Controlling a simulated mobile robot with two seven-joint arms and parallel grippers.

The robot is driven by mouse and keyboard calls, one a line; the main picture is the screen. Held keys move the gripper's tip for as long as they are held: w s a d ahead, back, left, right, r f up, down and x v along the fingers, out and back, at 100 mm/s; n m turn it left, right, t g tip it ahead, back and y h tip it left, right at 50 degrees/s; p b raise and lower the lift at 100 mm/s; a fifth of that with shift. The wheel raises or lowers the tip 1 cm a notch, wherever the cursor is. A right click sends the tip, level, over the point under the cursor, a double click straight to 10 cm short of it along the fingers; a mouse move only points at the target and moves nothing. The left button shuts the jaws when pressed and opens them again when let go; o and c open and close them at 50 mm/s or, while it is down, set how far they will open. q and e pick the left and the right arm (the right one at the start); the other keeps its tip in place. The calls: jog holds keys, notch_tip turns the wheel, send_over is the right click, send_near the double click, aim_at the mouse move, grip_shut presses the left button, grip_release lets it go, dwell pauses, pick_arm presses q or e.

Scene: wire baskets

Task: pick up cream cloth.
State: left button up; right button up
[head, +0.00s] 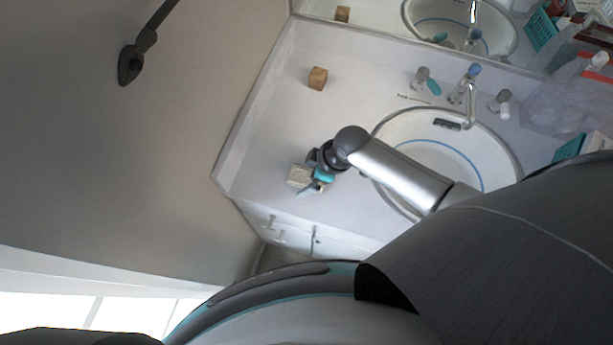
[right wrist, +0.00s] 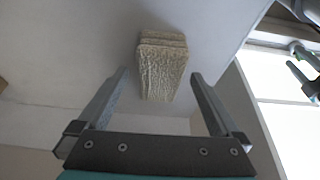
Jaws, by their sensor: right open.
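The cream cloth (head: 299,176) is a small folded, textured block on the white counter, near its front left corner. In the right wrist view the cloth (right wrist: 162,72) lies ahead, between the lines of the two fingers, with space on both sides. My right gripper (head: 316,187) is at the cloth's right side in the head view. Its fingers (right wrist: 160,78) are open, with nothing held between them. The gripper partly covers the cloth's right edge in the head view.
A white sink (head: 420,150) with a faucet (head: 468,95) lies right of the cloth. A small wooden block (head: 318,78) stands farther back. A teal basket (head: 567,148) and a clear bag (head: 555,105) crowd the right. Counter between block and cloth is clear.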

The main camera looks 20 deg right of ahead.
aim_at(309, 176)
jog(key=shift+f, duration=0.25)
dwell(0.5)
jog(key=c, duration=1.5)
jog(key=shift+o, duration=0.2)
jog(key=shift+r, duration=0.1)
notch_tip(309, 176, up, 20)
jog(key=p, duration=0.3)
jog(key=shift+r+p, duration=0.2)
jog(key=shift+p, duration=0.1)
